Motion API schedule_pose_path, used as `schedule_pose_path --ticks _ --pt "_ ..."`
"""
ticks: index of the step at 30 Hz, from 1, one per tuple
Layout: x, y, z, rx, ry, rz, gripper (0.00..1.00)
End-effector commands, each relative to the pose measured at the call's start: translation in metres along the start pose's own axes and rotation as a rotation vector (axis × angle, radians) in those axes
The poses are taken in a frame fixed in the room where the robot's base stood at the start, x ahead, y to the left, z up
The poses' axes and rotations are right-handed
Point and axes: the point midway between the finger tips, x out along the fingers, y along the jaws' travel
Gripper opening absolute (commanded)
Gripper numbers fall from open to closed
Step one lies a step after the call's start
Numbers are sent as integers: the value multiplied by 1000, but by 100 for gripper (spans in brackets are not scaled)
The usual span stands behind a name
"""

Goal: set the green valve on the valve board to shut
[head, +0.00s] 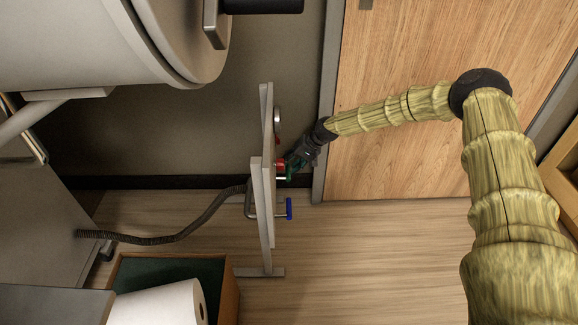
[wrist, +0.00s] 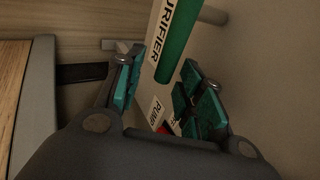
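The valve board (head: 268,215) stands upright and shows almost edge-on in the head view. My gripper (head: 293,164) is at its right-hand face, among the handles. In the wrist view my gripper (wrist: 164,82) has its two teal-padded fingers apart. The green valve's bar-shaped handle (wrist: 179,45) shows beyond and between the fingertips, beside a white label reading PURIFIER. I see no clear contact with it. The head view shows green at the fingertips, but I cannot tell handle from pads there. The valve's pivot is hidden.
A red part (head: 280,165) and a blue handle (head: 289,208) stick out from the board close to my gripper. A dark hose (head: 190,234) runs left from the board. A box with a white roll (head: 160,303) stands at lower left. Floor right of the board is clear.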

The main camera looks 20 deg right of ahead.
Motion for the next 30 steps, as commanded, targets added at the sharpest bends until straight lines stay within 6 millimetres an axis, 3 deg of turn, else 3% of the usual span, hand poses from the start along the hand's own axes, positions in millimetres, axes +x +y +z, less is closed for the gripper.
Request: schedule_pose_path --ticks 18,30 --pt "-87 1 -1 2 3 -1 38" --pt "-105 1 -1 2 2 0 38"
